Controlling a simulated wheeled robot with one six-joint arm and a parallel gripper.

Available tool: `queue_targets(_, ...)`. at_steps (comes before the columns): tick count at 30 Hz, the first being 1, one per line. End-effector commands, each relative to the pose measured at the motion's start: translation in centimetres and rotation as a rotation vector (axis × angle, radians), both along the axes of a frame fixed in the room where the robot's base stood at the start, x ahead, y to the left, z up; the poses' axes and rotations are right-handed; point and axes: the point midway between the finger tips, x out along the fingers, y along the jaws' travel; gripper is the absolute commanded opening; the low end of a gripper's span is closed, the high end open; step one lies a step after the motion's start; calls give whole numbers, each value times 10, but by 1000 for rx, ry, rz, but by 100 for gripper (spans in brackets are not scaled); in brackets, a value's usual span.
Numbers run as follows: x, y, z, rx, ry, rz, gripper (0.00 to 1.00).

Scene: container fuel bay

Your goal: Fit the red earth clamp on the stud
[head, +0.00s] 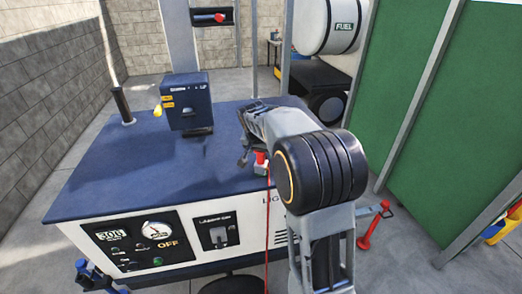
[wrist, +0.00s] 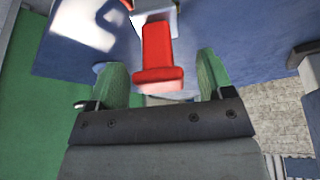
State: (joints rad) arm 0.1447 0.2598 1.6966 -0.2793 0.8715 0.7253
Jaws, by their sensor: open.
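The red clamp (wrist: 158,55) shows in the wrist view as a red handle with a wider end. It appears between the two green-padded fingers of my gripper (wrist: 162,76), with gaps on both sides. A pale grey metal piece (wrist: 155,16) adjoins its far end. In the head view the red clamp (head: 261,158) is small, by the cabinet's front right edge, and a red cable (head: 267,215) hangs below it. My gripper (head: 250,148) is there beside it, open, partly hidden by my arm. I cannot make out the stud for certain.
The blue-topped cabinet (head: 110,185) has gauges on its front. A dark blue box (head: 185,100) and a black pipe (head: 122,104) stand on it. Green panels (head: 410,80) stand right, and a white fuel tank (head: 325,25) is behind. The cabinet top's left part is clear.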

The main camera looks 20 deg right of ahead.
Motion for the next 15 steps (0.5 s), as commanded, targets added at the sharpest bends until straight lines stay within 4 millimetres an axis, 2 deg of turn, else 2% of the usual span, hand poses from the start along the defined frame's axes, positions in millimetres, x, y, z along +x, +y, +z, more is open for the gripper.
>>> queue_targets(5,-2,2,7,-1,-1,0,74)
queue_targets(8,-6,6,21,-1,-3,1,74)
queue_targets(15,-20,19,67,-1,-5,2,74)
